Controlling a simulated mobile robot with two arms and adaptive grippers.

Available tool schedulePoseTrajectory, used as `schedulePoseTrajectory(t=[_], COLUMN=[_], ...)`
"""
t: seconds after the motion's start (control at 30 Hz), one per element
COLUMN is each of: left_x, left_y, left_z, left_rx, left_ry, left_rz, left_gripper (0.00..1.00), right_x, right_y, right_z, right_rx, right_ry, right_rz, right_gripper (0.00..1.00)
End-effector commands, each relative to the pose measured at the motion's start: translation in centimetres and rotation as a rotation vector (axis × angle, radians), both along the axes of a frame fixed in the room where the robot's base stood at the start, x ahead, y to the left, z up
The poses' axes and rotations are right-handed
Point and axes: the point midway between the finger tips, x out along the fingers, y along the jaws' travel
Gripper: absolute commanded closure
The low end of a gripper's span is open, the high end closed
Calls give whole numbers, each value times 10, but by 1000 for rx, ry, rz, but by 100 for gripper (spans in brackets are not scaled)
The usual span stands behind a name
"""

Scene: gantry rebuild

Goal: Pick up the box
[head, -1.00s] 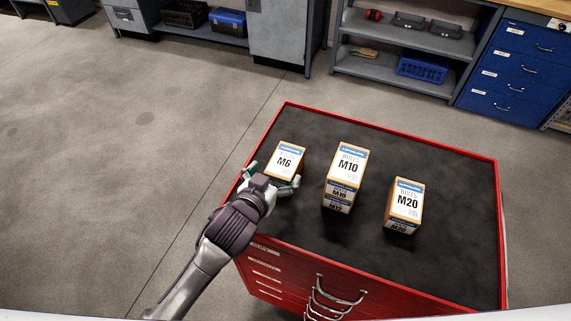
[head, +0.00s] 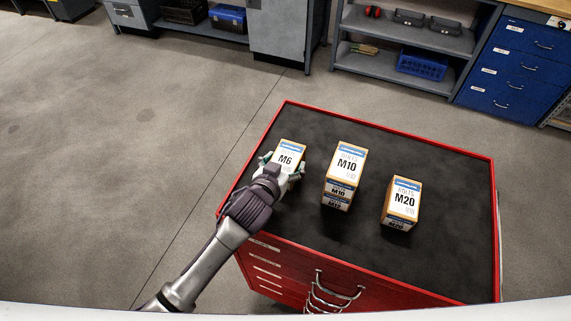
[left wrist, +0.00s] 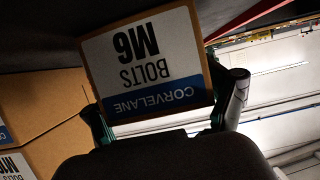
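The M6 box (head: 289,154), orange with a white and blue label, stands at the far left of the red cabinet's dark top. My left gripper (head: 280,165) is at its near end, with one finger on each side of it. In the left wrist view the M6 label (left wrist: 146,65) shows upside down between the two teal-tipped fingers (left wrist: 160,118). The fingers look open and close to the box's sides; firm contact does not show. The gripper hides the box's near face. My right gripper is in neither view.
The M10 box (head: 345,165) stands just right of the M6 box, and the M20 box (head: 405,196) stands farther right. The cabinet top (head: 440,165) is clear at the back and right. Grey shelves (head: 395,72) and blue drawers (head: 515,65) stand behind.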

Motion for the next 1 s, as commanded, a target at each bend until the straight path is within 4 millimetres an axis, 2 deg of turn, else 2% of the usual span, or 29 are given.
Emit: schedulePoseTrajectory(t=[0.03, 0.2, 0.77, 0.87, 1.0], left_x=[0, 0, 0, 1, 1], left_y=[0, 0, 1, 0, 0], left_z=[-1, -2, 1, 13, 41], left_rx=[1, 3, 1, 1, -2], left_ry=[3, 3, 3, -2, -6], left_rz=[1, 1, 1, 1, 1], left_gripper=[48, 76, 80, 80, 80], right_x=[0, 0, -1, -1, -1], right_y=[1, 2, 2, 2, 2], right_z=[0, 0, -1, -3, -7], right_rx=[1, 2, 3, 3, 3], right_ry=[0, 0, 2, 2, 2], right_rz=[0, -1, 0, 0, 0], right_gripper=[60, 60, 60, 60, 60])
